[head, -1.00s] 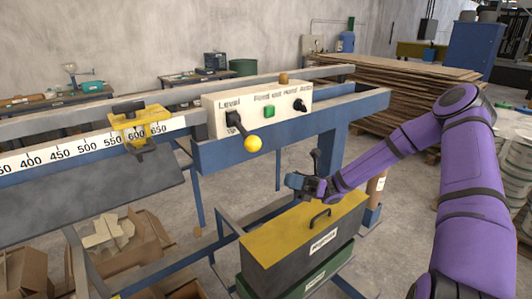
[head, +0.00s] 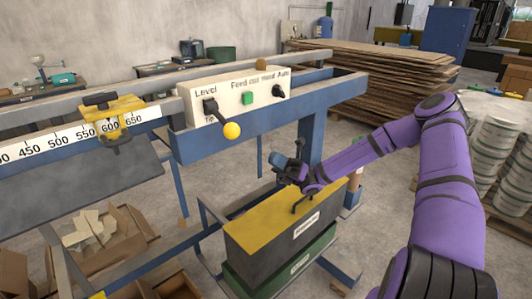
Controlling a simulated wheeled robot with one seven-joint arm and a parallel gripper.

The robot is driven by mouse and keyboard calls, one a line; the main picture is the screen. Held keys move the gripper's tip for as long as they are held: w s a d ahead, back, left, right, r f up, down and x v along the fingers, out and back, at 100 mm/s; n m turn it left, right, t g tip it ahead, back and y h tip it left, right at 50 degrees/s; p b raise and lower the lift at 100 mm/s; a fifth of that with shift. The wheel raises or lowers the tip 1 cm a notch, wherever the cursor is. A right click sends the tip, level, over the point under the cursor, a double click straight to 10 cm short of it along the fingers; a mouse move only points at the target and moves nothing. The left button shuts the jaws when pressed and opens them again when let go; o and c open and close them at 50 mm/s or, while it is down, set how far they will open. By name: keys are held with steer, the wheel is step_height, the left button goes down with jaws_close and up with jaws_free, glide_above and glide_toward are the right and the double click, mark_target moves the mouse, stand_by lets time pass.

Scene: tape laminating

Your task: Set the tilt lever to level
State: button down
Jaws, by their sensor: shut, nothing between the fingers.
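The tilt lever (head: 213,109) is a black lever with a yellow ball knob (head: 232,131) on the left of the cream control panel (head: 240,98). "Level" is printed above its pivot, and partly hidden lettering shows below it. The lever slants down and to the right, so the knob sits low, at the panel's lower edge. My gripper (head: 273,163) is shut and empty. It is to the right of and below the knob, clearly apart from it, above the yellow-topped box (head: 265,210).
The panel also has a green button (head: 247,98) and a black Hand/Auto switch (head: 279,91). A blue beam (head: 300,116) runs below it. A yellow clamp (head: 108,120) rides the ruler at left. Stacked boards (head: 370,80) stand behind. Open air separates my gripper from the knob.

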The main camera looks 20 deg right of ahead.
glide_toward(224, 120)
steer(key=s+a+r, duration=0.2)
steer(key=a, duration=0.1)
steer(key=shift+s, duration=0.4)
steer(key=shift+d+r+m+t, duration=0.1)
steer(key=shift+m+t, duration=0.2)
